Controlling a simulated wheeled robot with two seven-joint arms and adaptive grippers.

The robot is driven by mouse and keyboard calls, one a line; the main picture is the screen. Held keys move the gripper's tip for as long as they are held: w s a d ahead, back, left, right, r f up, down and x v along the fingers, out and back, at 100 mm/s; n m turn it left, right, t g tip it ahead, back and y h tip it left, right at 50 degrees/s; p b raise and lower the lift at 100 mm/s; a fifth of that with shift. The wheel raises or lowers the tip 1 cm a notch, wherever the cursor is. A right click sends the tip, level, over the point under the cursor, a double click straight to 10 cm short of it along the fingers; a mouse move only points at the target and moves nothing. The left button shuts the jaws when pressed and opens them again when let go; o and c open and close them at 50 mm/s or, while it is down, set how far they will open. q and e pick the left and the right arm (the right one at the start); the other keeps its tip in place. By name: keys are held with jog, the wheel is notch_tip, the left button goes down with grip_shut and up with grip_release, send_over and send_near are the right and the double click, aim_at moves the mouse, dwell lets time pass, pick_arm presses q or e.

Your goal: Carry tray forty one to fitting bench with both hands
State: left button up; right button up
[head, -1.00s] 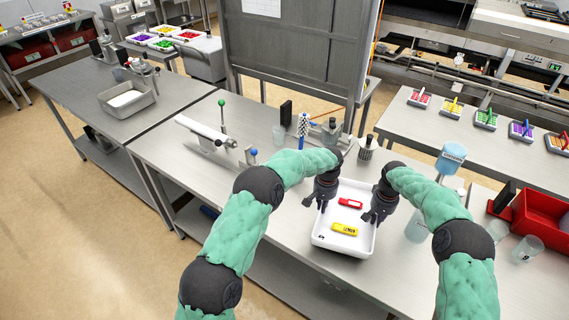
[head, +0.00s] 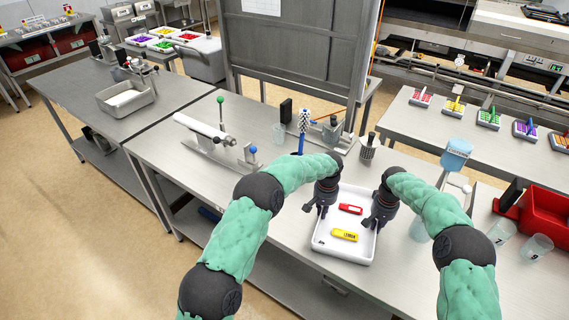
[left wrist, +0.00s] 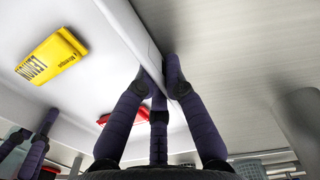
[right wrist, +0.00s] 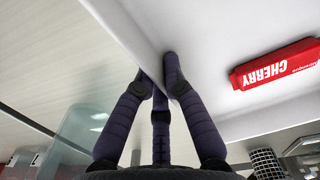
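The white tray (head: 341,253) is at the near part of the middle bench (head: 290,222). In it lie a yellow LEMON block (head: 344,235) and a red CHERRY block (head: 350,209), whose label reads in the right wrist view (right wrist: 275,66). A small mark on the tray is too small to read. My left gripper (head: 321,209) is shut on the tray's left wall, fingers on both sides of it in the left wrist view (left wrist: 158,76). My right gripper (head: 371,224) is shut on the right wall, also seen in the right wrist view (right wrist: 160,76). I cannot tell whether the tray touches the bench.
A press-like tool with a green knob (head: 221,125) and a blue-handled brush (head: 302,130) stand behind the tray. A blue-topped dispenser (head: 457,153), clear beakers (head: 537,247) and a red bin (head: 545,214) are at right. Another bench (head: 85,95) with a metal pan (head: 125,98) stands left.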

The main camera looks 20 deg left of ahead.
pick_arm(q)
jog(key=shift+o, duration=1.4)
pick_arm(e)
jog(key=shift+o, duration=1.4)
pick_arm(q)
jog(key=shift+r, duration=0.1)
pick_arm(e)
jog(key=shift+r, duration=0.65)
pick_arm(q)
notch_tip(320, 180, up, 12)
pick_arm(e)
notch_tip(320, 180, up, 11)
jog(key=shift+f, duration=0.15)
